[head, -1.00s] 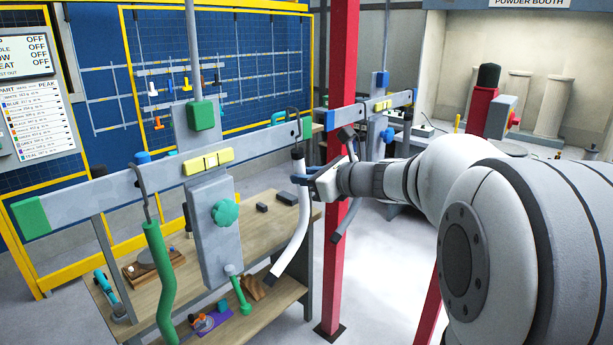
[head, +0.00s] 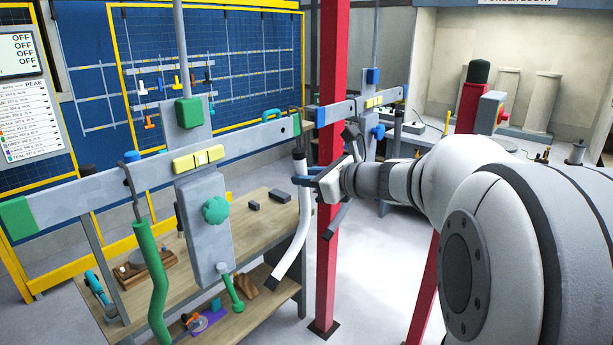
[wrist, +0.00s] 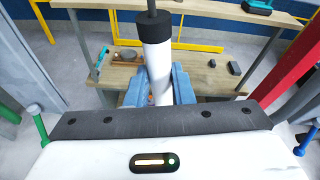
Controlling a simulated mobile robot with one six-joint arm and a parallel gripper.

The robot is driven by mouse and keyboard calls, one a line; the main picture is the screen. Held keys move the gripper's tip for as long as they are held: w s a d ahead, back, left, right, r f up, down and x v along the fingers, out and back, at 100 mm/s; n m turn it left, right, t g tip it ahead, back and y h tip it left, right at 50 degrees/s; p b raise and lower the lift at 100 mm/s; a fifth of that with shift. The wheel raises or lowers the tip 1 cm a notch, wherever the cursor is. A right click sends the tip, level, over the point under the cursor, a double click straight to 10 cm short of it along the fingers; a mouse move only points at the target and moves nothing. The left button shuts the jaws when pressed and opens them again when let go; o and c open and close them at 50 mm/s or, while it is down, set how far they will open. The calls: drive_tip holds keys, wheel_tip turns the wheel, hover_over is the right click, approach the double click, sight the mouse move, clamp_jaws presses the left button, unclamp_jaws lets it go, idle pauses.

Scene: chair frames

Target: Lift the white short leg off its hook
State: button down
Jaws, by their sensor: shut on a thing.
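The white leg (head: 304,205), slightly bent with black ends, hangs near the right end of the grey hanging bar (head: 100,188). My gripper (head: 306,181) is shut around its upper part, just below the black top. In the wrist view, the blue fingers press on both sides of the white leg (wrist: 156,65), under its black collar (wrist: 155,31). A dark rod (wrist: 152,7) rises from the collar. Whether the leg's weight still rests on the hook cannot be told. A longer green leg (head: 152,270) hangs from a dark hook (head: 133,188) at the bar's left.
A wooden workbench (head: 265,225) stands behind and below the bar. A red post (head: 329,120) rises just behind my gripper. A second hanging bar (head: 350,110) is farther back. Open floor (head: 375,270) lies to the right of the post.

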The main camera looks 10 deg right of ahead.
drive_tip(key=v, duration=0.5)
drive_tip(key=shift+s+f+p, duration=0.1)
drive_tip(key=shift+p, duration=0.25)
idle(0.6)
